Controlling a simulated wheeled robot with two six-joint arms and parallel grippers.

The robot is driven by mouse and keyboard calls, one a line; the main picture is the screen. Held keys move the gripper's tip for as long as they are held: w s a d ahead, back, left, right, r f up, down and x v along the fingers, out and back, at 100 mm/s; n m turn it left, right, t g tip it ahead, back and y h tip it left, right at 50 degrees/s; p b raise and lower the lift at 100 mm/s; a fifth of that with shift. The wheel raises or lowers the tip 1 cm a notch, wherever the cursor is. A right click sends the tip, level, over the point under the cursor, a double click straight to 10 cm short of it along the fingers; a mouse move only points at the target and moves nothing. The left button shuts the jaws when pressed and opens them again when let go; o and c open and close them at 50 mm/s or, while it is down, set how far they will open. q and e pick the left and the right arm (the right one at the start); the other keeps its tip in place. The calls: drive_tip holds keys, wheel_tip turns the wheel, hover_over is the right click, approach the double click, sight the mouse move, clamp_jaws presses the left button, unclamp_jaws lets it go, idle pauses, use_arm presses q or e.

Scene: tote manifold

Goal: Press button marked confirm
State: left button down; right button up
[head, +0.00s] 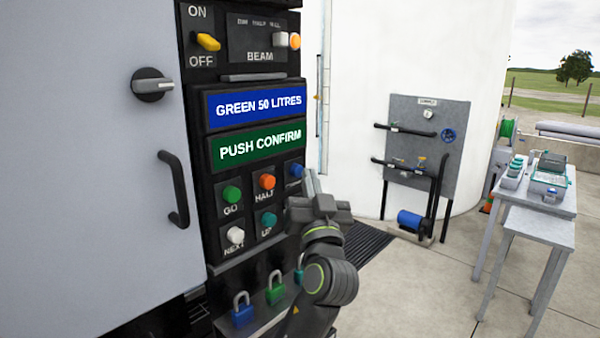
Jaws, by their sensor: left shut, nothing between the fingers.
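The control panel has a green button (232,194) marked GO, an orange button (267,181) marked HALT, a white button (235,235) marked NEXT and a teal button (268,218) marked UP. A blue button (296,171) is at the right of the top row; its label is hidden behind my gripper. No CONFIRM label on a button is readable. A green display (256,146) reads PUSH CONFIRM. My left gripper (311,183) is shut and empty, its tips close beside the blue button; I cannot tell whether they touch. My right gripper is out of view.
A blue display (256,104) reads GREEN 50 LITRES. Above are a yellow ON/OFF switch (208,42) and BEAM controls. Several padlocks, including a blue one (242,310), stand on a ledge below. A grey door (90,160) is at left. A pipe panel (425,150) and tables (540,228) stand farther right.

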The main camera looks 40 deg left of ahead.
use_arm(q)
drive_tip(key=shift+a, duration=0.15)
idle(0.4)
drive_tip(key=shift+w+d+r, duration=0.15)
drive_tip(key=shift+w+d, duration=0.05)
drive_tip(key=shift+d, duration=0.1)
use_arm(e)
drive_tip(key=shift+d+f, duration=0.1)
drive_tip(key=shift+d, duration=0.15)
use_arm(q)
drive_tip(key=shift+w+a+f+m, duration=0.15)
drive_tip(key=shift+w+f, duration=0.1)
drive_tip(key=shift+w, duration=0.3)
drive_tip(key=shift+w+a+f+m, duration=0.1)
drive_tip(key=shift+w+f+m, duration=0.1)
drive_tip(key=shift+w, duration=0.3)
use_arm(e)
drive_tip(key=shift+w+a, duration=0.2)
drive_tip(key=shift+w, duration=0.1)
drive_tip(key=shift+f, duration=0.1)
use_arm(q)
drive_tip(key=shift+d+h, duration=0.1)
drive_tip(key=shift+h, duration=0.2)
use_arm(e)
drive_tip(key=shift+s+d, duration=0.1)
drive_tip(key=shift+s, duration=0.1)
